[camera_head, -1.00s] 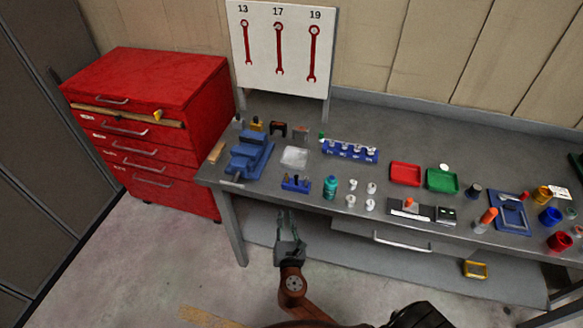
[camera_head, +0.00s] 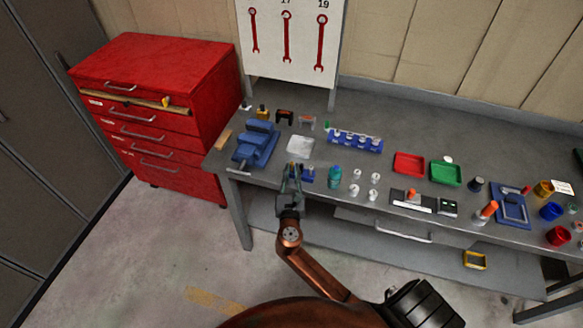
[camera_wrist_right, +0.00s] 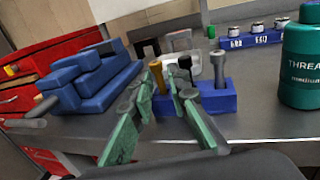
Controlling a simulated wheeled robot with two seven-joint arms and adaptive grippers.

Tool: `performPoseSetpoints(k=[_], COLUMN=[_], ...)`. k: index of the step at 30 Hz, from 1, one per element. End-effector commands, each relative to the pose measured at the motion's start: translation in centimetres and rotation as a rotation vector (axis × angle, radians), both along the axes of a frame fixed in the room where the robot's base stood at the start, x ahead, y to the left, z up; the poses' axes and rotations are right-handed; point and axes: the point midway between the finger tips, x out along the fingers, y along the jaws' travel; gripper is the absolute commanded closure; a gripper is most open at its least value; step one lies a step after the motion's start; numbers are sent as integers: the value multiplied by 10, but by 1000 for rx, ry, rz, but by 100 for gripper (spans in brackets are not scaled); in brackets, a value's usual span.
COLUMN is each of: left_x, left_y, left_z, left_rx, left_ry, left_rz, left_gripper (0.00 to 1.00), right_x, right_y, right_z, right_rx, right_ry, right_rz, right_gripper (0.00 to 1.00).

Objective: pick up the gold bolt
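The gold bolt (camera_wrist_right: 150,52) stands head up in the left end of a small blue holder (camera_wrist_right: 214,100), beside a black bolt (camera_wrist_right: 185,64) and a grey bolt (camera_wrist_right: 219,68). In the head view the blue holder (camera_head: 308,178) sits near the bench's front edge, partly hidden by my right gripper. My right gripper (camera_head: 291,172) is open and empty at the holder's left end. In the right wrist view its green-padded fingertips (camera_wrist_right: 165,80) are at the gold bolt, with the shaft showing between them; I cannot tell whether they touch it. My left gripper is not in view.
A blue vise (camera_head: 256,145) stands left of the holder and a teal bottle (camera_head: 335,177) just right.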

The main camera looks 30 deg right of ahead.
Motion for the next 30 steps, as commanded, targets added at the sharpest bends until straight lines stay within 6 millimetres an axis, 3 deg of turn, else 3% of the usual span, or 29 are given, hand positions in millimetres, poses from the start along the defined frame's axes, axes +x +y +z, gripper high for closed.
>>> performPoseSetpoints(k=[6, 14, 25, 30], left_x=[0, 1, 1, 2], left_y=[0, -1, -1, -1], left_z=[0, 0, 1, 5], left_rx=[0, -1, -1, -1], left_ry=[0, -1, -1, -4], left_rz=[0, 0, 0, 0], left_gripper=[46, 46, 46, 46], right_x=[1, 1, 1, 1], right_y=[0, 1, 1, 1], right_z=[0, 0, 1, 12], right_rx=[0, 0, 0, 1], right_ry=[0, 0, -1, -3], right_rz=[2, 2, 2, 2], right_gripper=[84, 100, 100, 100])
